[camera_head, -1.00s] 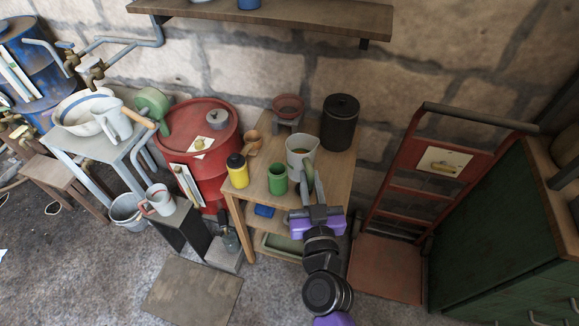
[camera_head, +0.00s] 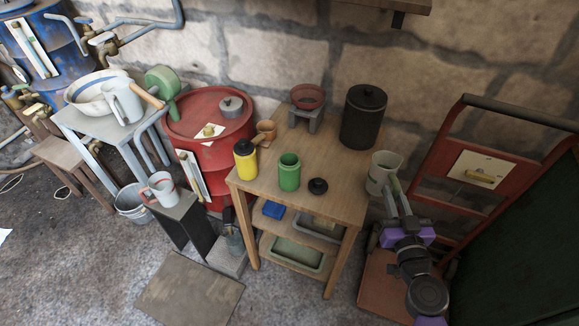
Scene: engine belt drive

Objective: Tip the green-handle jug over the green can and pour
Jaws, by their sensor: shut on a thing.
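The green can (camera_head: 289,172) stands upright and open-topped near the front of the wooden table. The jug (camera_head: 382,171) is a pale grey-white vessel with a green handle (camera_head: 393,187). It is near upright, just past the table's right edge, clear of the can. My gripper (camera_head: 398,207) is shut on the jug's handle; the fingers partly hide the handle. The inside of the jug is barely visible.
On the table are a yellow bottle (camera_head: 245,160), a small black lid-like piece (camera_head: 318,186), a brown cup (camera_head: 266,132), a red bowl on a stand (camera_head: 307,97) and a black canister (camera_head: 363,118). A red hand truck (camera_head: 445,135) stands to the right.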

